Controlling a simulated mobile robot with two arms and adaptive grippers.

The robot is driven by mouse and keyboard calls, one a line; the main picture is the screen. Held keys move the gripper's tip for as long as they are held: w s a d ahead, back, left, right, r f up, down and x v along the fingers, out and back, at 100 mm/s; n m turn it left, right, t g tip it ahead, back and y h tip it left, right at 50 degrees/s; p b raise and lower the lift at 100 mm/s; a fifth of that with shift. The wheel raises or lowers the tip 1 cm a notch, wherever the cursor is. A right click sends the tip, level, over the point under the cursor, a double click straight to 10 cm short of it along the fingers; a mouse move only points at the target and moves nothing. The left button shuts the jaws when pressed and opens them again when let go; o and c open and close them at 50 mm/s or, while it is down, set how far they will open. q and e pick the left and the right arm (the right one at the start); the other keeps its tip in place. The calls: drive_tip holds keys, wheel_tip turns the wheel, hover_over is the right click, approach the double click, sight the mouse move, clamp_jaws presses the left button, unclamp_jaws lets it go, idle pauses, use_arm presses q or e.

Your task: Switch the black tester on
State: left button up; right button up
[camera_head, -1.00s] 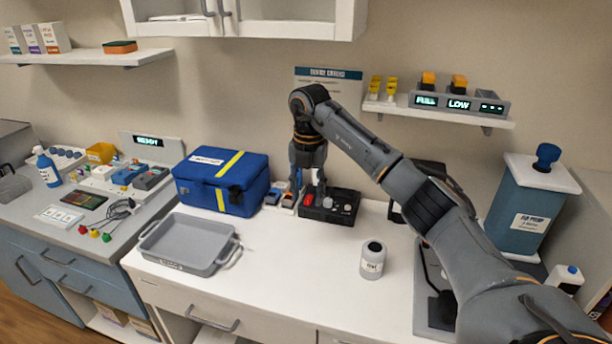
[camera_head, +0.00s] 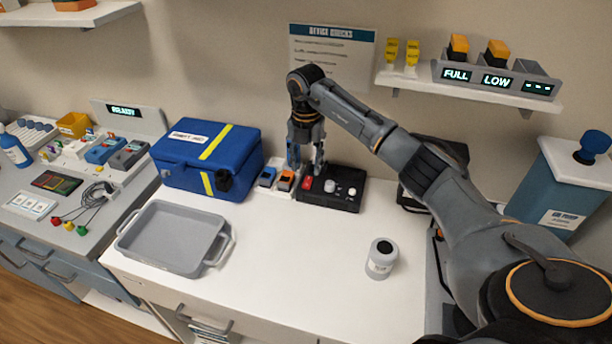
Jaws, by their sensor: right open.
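The black tester (camera_head: 345,199) is a low box at the back of the white counter. Its top has a red switch (camera_head: 307,183) at the left end and light knobs to the right. My right gripper (camera_head: 305,170) points down, open, just above and behind the red switch end. Its fingers partly overlap the tester's back left corner, and I cannot tell whether they touch it. My left gripper is not in view.
A shelf (camera_head: 470,90) with a charger hangs above. The counter's middle is clear.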

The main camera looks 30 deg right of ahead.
sight(306, 186)
wheel_tip(306, 186, down, 5)
drive_tip(key=shift+r+p, duration=0.2)
drive_tip(key=shift+p, duration=0.2)
drive_tip(key=shift+f, duration=0.6)
drive_tip(key=shift+w+f, duration=0.1)
drive_tip(key=shift+f, duration=0.1)
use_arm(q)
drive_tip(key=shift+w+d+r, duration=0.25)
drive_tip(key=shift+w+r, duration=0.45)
use_arm(e)
drive_tip(key=shift+c, duration=0.5)
